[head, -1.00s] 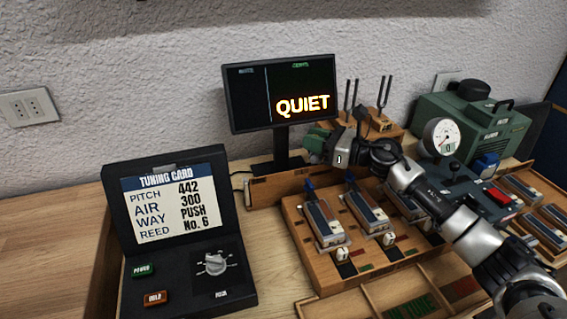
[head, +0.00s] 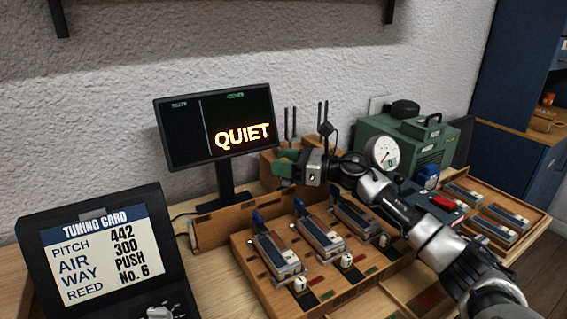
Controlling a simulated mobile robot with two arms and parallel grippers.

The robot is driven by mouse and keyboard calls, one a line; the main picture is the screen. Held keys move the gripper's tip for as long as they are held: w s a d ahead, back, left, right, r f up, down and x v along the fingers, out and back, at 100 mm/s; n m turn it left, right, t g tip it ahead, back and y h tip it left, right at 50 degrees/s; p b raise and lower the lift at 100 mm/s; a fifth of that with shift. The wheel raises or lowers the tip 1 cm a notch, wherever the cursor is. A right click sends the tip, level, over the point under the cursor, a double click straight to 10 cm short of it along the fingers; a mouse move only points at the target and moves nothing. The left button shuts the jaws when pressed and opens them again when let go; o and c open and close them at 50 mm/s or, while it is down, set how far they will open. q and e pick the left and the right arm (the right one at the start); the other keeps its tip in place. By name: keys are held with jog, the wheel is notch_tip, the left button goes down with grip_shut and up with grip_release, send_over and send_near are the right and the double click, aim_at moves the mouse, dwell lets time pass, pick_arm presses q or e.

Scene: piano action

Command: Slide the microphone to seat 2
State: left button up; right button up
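A wooden rail (head: 212,230) with dark marks runs behind the block. Several reed units, such as the leftmost one (head: 278,252), lie in the block's seats. My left gripper is out of view.
A monitor (head: 190,145) reading QUIET stands behind the rail. Tuning forks (head: 294,122) stand at the back. A green machine with a gauge (head: 383,152) and a tray of reeds (head: 538,219) are at right. The tuning card (head: 95,255) is at front left.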

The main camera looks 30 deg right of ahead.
jog(key=b+v, duration=0.1)
jog(key=v, duration=0.2)
jog(key=shift+f, duration=0.2)
pick_arm(q)
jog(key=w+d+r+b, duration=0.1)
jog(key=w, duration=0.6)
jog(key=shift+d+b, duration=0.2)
jog(key=shift+b, duration=0.2)
pick_arm(e)
jog(key=v, duration=0.7)
jog(key=shift+s+d+r, duration=0.25)
